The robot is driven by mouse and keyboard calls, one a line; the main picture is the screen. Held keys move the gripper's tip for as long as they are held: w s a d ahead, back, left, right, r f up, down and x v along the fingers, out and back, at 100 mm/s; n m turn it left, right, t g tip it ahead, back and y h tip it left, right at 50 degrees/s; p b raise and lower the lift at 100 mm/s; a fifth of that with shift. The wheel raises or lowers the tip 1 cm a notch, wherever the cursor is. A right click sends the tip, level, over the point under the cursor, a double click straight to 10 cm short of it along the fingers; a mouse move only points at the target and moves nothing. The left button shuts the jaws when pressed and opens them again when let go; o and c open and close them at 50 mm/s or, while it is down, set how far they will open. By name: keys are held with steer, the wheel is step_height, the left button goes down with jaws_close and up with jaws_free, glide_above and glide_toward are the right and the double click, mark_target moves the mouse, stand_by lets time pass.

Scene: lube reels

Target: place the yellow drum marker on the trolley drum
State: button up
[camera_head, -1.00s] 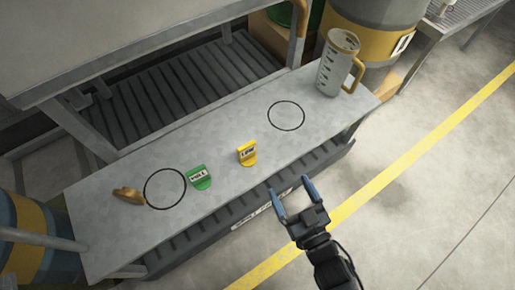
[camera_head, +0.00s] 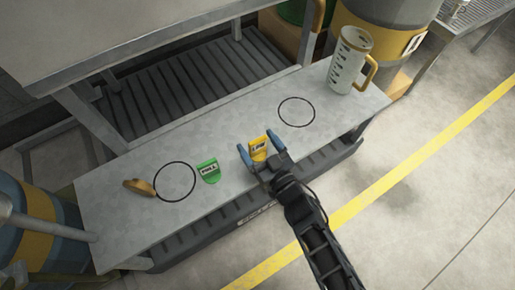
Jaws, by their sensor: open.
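The yellow drum marker (camera_head: 258,148), a small tag with a dark-lettered label, stands on the grey metal shelf (camera_head: 232,139). My open gripper (camera_head: 256,140) is over the shelf's front edge, with one finger on each side of the yellow marker in the picture. I cannot tell whether the fingers touch it. A drum with a yellow band (camera_head: 391,42) stands at the back right, and a blue drum with a yellow band (camera_head: 38,247) at the lower left. I cannot tell which is the trolley drum.
A green marker (camera_head: 208,170) lies left of the yellow one. A brass-coloured piece (camera_head: 139,187) lies farther left. A measuring jug (camera_head: 350,62) stands at the shelf's right end. Two black circles mark the shelf, both empty. Open floor lies to the right.

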steer(key=shift+w+a, duration=0.15)
steer(key=shift+w, duration=0.15)
steer(key=shift+c, duration=0.3)
steer(key=c, duration=1.1)
steer(key=shift+r, duration=0.1)
